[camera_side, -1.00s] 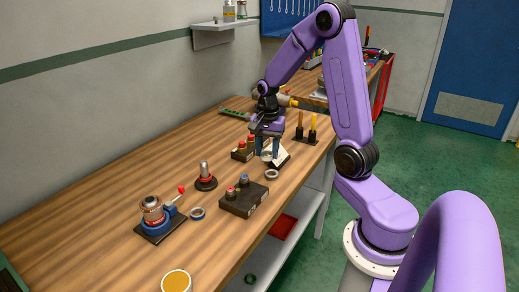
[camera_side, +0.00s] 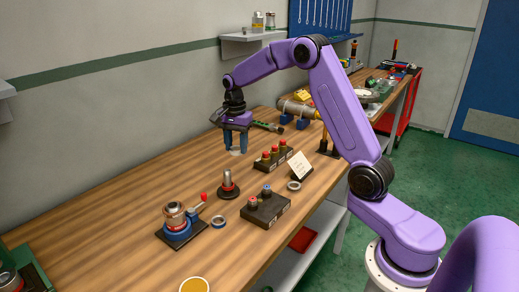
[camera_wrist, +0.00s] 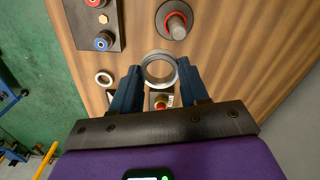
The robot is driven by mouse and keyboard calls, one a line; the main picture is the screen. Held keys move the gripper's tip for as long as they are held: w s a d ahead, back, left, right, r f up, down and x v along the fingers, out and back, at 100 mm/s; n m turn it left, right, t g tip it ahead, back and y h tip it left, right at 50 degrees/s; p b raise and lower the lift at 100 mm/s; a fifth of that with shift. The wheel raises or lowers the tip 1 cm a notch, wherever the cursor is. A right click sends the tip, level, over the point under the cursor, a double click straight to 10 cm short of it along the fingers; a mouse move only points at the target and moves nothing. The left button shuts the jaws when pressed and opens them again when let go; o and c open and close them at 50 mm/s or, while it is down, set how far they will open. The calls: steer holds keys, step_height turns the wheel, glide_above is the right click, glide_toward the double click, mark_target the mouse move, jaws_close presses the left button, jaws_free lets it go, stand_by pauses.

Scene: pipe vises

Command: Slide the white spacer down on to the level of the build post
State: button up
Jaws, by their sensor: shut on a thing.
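My gripper (camera_side: 236,148) is shut on the white spacer (camera_wrist: 160,68), a pale ring seen between both fingertips in the wrist view. In the side view the spacer (camera_side: 236,152) is a small light shape under the fingers, held in the air over the back part of the bench. The build post (camera_side: 227,180), an upright steel post on a round black base with a red ring low on it, stands in front of the gripper. In the wrist view the post (camera_wrist: 175,24) lies beyond the spacer, apart from it.
A black block with red and blue knobs (camera_side: 265,209) stands in front of the post. A vise with a red-knobbed lever (camera_side: 180,222) stands left. A rack with red tops (camera_side: 273,158) and a card (camera_side: 300,166) are right. Loose rings (camera_side: 294,185) (camera_side: 218,221) lie on the bench.

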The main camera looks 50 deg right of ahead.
mark_target(227, 170)
steer(key=w, duration=0.1)
steer(key=w+a, duration=0.1)
steer(key=a, duration=0.1)
steer(key=shift+w+r, duration=0.25)
steer(key=shift+w, duration=0.15)
steer(key=shift+a, duration=0.1)
steer(key=shift+f, duration=2.9)
steer(key=shift+f, duration=3.35)
steer(key=o, duration=1.1)
step_height(227, 170, up, 17)
steer(key=shift+r, duration=0.2)
